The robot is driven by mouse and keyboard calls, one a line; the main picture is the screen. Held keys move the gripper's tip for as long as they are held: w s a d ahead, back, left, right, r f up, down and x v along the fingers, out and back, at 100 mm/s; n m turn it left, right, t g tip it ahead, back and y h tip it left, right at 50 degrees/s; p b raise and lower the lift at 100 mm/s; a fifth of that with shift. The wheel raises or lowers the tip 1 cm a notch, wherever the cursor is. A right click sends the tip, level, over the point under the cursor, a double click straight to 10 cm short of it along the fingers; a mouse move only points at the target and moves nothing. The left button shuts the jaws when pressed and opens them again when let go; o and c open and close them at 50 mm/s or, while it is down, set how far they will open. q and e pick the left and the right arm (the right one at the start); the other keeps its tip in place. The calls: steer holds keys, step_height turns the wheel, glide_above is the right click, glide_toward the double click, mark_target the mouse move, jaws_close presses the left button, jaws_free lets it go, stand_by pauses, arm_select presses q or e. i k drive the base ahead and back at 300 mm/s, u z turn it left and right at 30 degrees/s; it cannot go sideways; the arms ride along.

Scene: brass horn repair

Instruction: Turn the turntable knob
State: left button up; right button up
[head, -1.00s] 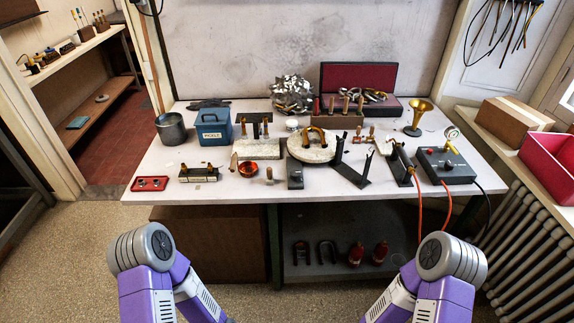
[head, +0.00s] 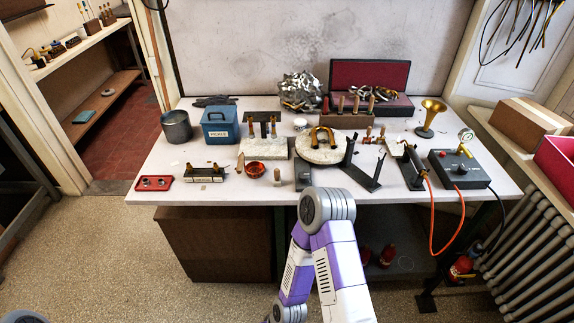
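The turntable (head: 338,153) is a pale round disc in the middle of the bench. A brass horseshoe-shaped piece (head: 323,134) stands on it. I cannot make out for sure which part is its knob. A small dark block (head: 303,181) stands just in front of the disc, and a small post with a crossbar (head: 277,176) stands to its left. My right arm rises from the bottom centre, its bent joint just in front of the bench edge, below the turntable.
A black control box (head: 458,168) with a gauge and hoses sits at the right. A black angled stand (head: 362,170) is right of the turntable. A blue box (head: 219,124), a grey pot (head: 176,125) and a red tray (head: 154,183) are at the left. Bare bench shows at front left.

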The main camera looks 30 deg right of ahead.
mark_target(304, 177)
steer(key=i, duration=0.5)
steer(key=z, duration=0.8)
